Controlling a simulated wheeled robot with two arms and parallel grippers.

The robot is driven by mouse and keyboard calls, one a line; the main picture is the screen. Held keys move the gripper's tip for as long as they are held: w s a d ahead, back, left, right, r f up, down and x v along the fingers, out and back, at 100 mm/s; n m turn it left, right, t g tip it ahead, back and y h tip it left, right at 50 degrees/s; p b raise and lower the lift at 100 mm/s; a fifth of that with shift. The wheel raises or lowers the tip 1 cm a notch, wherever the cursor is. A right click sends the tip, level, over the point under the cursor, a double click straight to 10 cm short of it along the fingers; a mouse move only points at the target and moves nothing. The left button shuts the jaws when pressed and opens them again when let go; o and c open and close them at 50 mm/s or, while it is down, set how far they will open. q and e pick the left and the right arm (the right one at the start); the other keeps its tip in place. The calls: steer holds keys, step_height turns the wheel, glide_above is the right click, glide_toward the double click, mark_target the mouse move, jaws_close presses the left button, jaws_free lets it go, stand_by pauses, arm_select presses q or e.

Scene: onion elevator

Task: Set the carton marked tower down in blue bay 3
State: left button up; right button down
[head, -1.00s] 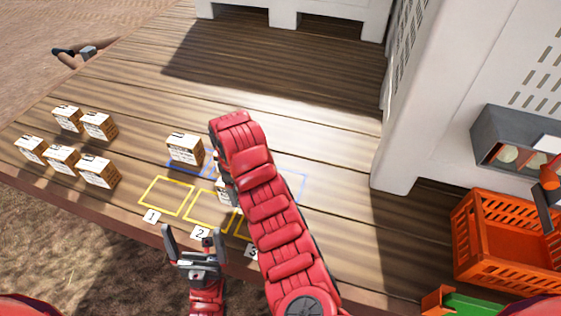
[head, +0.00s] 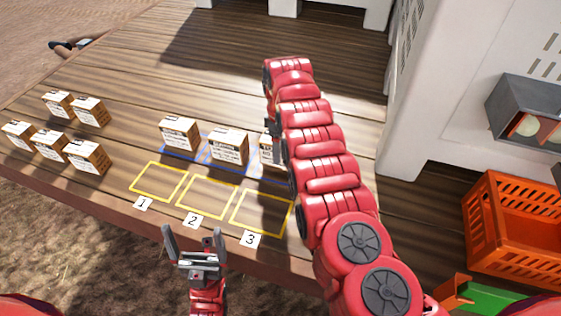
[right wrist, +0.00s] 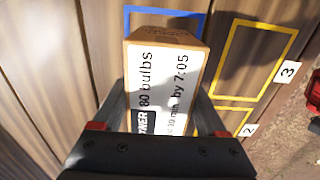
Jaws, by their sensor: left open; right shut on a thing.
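A white-topped cardboard carton (right wrist: 160,85) is between the fingers of my right gripper (right wrist: 158,112) in the right wrist view. Its label reads "80 bulbs" and "by 7:05", with a dark tag whose visible letters end in "WER". In the head view this carton (head: 266,150) is partly hidden by my right arm. It is over or on the third, rightmost blue bay (head: 268,179); blue outline (right wrist: 165,11) shows past its far end. I cannot tell whether it touches the deck. My left gripper (head: 195,245) is open and empty in front of the deck edge.
Two cartons stand in the other blue bays, one left (head: 180,133) and one middle (head: 228,147). Yellow bays 1 (head: 158,181), 2 (head: 207,197) and 3 (head: 261,213) are empty. Several cartons (head: 88,157) stand at left. An orange crate (head: 515,225) is at right.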

step_height(320, 180, down, 4)
steer(key=shift+r+b, duration=0.25)
steer(key=shift+b, duration=0.7)
steer(key=shift+r, duration=0.1)
jaws_free()
step_height(320, 180, up, 5)
steer(key=p, duration=0.3)
steer(key=shift+r, duration=0.2)
step_height(320, 180, up, 7)
steer(key=shift+f, duration=0.15)
steer(key=shift+f, duration=0.1)
